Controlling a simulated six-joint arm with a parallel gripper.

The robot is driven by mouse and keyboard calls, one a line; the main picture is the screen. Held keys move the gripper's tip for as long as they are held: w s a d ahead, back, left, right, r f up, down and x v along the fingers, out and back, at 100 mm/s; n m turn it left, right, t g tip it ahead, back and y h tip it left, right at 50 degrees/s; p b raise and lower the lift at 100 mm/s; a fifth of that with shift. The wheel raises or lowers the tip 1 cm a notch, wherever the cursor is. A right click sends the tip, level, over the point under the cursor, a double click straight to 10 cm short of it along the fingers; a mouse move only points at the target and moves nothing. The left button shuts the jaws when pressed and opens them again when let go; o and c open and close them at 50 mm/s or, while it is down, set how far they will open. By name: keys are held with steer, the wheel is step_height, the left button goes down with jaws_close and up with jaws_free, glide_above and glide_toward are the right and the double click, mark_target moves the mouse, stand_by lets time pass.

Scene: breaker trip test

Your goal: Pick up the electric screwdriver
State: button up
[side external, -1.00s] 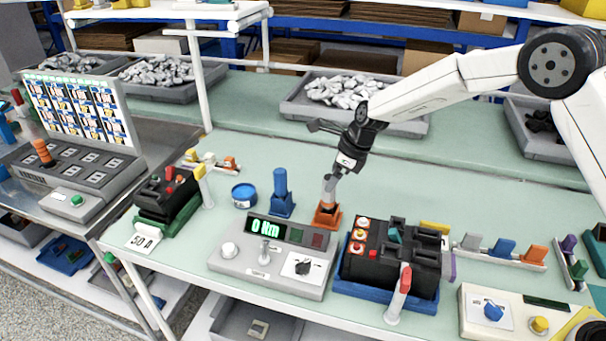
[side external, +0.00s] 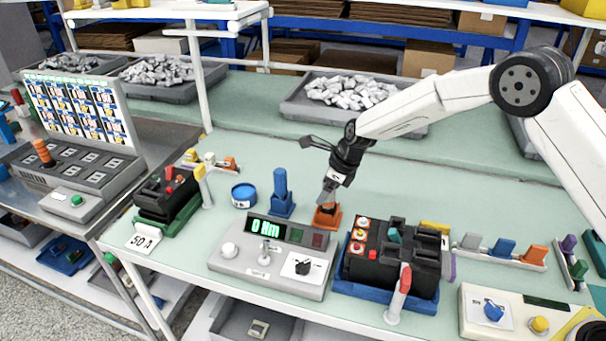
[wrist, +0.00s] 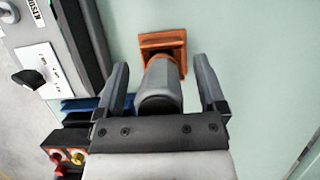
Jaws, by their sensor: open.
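The electric screwdriver appears to be the grey cylindrical tool (wrist: 161,84) with an orange collar, standing in an orange square holder (wrist: 163,42). The holder also shows in the side view (side external: 324,222), where my gripper hides most of the tool. My gripper (wrist: 160,68) is open, with one finger on each side of the grey body. In the side view my gripper (side external: 328,196) is low over the holder, tilted. I cannot tell whether either finger touches the tool.
A torque tester (side external: 268,272) reading 0 Nm stands in front of the holder. A black breaker (side external: 392,262) in a blue tray is to its right. A blue tool (side external: 281,184) in a blue stand is to its left. The green bench behind is mostly clear.

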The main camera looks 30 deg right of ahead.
steer(key=shift+c, duration=0.2)
jaws_close()
steer(key=shift+r, duration=0.1)
steer(key=shift+r, duration=5)
steer(key=shift+s+a+r, duration=0.15)
steer(key=shift+s+r, duration=0.35)
steer(key=s+a+r, duration=0.1)
steer(key=s+r, duration=0.2)
steer(key=s, duration=0.4)
steer(key=s+r, duration=0.4)
steer(key=s, duration=0.3)
steer(key=shift+s+a+r, duration=0.2)
steer(key=shift+s+a, duration=0.1)
steer(key=shift+a, duration=0.05)
